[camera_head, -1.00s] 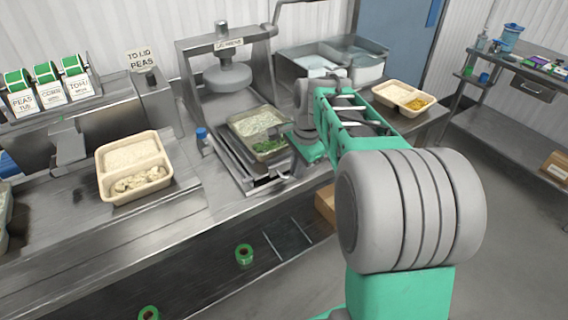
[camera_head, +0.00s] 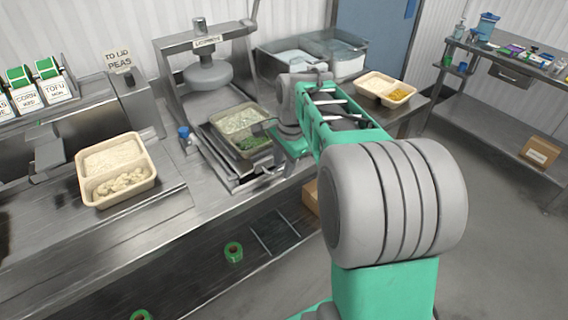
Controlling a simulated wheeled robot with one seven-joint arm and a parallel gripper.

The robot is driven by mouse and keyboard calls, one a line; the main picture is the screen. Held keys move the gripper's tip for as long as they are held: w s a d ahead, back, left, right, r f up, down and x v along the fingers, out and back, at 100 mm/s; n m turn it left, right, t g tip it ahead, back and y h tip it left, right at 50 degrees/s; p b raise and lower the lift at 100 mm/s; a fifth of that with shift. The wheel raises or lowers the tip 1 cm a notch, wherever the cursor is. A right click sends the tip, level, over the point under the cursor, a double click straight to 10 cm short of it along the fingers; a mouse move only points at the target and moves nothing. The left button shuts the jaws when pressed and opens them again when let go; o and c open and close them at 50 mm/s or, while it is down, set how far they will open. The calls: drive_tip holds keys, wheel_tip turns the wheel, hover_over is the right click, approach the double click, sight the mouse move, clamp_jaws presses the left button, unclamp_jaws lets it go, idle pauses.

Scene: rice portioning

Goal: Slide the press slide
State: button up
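The lidding press (camera_head: 208,75) is a steel frame with a round grey press head and a lever at its upper right. Its press slide (camera_head: 222,165) is a metal carriage pulled out in front of the frame. A tray (camera_head: 267,146) with a pale food compartment and a green one sits on the slide, forward of the press head. My gripper (camera_head: 264,127) is at the right side of the tray and slide. Its fingers are small and partly hidden by my wrist, so I cannot tell whether they grip or touch the slide.
An open cream tray (camera_head: 156,172) stands left on the counter, and another (camera_head: 360,92) stands right of the press. Steel bins (camera_head: 300,50) are behind. A blue-capped item (camera_head: 184,134) sits beside the slide. Label rolls (camera_head: 40,90) stand far left.

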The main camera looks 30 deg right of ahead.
wheel_tip(320, 180, up, 8)
drive_tip(key=s, duration=0.1)
drive_tip(key=shift+s+d+f, duration=0.15)
drive_tip(key=shift+s+f, duration=0.05)
drive_tip(key=shift+s, duration=0.05)
